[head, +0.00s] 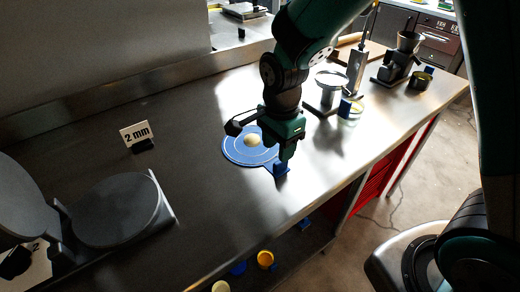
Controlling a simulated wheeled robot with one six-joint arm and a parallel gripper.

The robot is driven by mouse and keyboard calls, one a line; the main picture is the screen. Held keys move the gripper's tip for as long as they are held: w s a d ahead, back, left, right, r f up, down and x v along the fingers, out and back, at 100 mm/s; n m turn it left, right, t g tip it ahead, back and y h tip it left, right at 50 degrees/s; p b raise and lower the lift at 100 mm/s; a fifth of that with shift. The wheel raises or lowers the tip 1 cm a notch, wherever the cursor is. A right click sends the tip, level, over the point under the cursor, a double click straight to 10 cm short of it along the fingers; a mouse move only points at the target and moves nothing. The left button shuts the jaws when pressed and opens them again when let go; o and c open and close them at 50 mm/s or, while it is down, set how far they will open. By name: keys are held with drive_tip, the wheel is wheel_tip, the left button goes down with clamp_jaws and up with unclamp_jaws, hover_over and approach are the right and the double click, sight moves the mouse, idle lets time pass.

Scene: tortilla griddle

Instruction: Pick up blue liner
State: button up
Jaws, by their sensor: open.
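The blue liner (233,155) is a flat round disc lying on the steel counter in the middle of the head view. A pale dough ball (252,140) sits on it. A small upright blue tab (281,169) stands at its right front edge. My gripper (285,157) is open and points down just above or around the tab; I cannot tell whether it touches it. My gripper and wrist hide the liner's right part.
A dark round griddle or press plate (117,209) sits at the left, with a "2 mm" sign (136,134) behind it. Counter left of the liner is clear.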

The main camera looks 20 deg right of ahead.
sight(278, 164)
drive_tip(key=f, duration=0.4)
drive_tip(key=f+p, duration=0.1)
drive_tip(key=f, duration=0.1)
drive_tip(key=shift+w+d+f, duration=0.25)
clamp_jaws()
